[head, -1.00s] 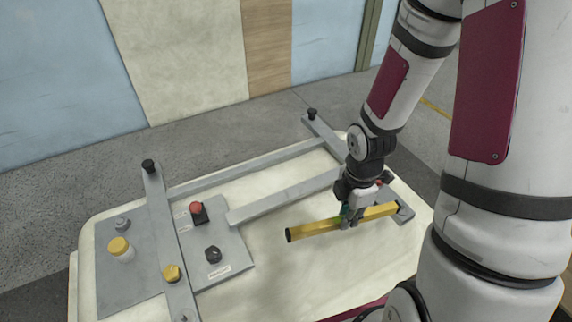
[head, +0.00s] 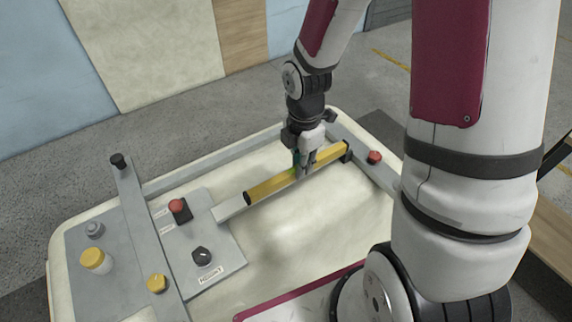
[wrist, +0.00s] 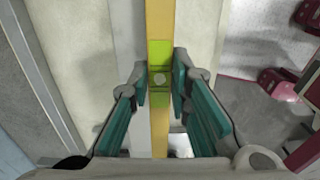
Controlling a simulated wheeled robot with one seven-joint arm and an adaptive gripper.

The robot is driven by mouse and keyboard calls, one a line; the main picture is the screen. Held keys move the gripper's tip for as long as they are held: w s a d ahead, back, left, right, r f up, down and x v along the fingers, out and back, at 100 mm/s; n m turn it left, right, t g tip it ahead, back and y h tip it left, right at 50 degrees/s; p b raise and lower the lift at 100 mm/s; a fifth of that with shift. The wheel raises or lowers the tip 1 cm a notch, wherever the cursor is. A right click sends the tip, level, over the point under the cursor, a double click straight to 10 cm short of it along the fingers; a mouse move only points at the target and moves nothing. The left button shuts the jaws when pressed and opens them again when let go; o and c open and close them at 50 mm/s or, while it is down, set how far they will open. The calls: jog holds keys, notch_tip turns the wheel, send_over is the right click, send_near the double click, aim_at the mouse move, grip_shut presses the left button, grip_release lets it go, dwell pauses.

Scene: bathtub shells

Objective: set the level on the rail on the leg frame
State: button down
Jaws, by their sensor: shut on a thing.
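My gripper (head: 305,166) is shut on the yellow level (head: 268,188) near its middle. The level has black end caps, and its green vial window (wrist: 160,52) shows between the fingers in the wrist view. It lies lengthwise along the grey rail (head: 229,208) of the leg frame (head: 139,205), whose left end sticks out past the level. In the wrist view the level covers the right side of a pale strip, which appears to be the rail (wrist: 128,45). I cannot tell whether the level touches the rail.
The frame lies on a cream tub shell (head: 330,225). A black-topped post (head: 119,160) stands at the frame's left bar. A red knob (head: 375,157) sits at right.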

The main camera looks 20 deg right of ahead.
jog(key=w, duration=0.1)
jog(key=w+a, duration=0.2)
jog(key=shift+w+f, duration=0.25)
jog(key=shift+w, duration=0.05)
jog(key=shift+f, duration=1.65)
jog(key=c, duration=1.5)
grip_release()
jog(key=shift+f, duration=0.15)
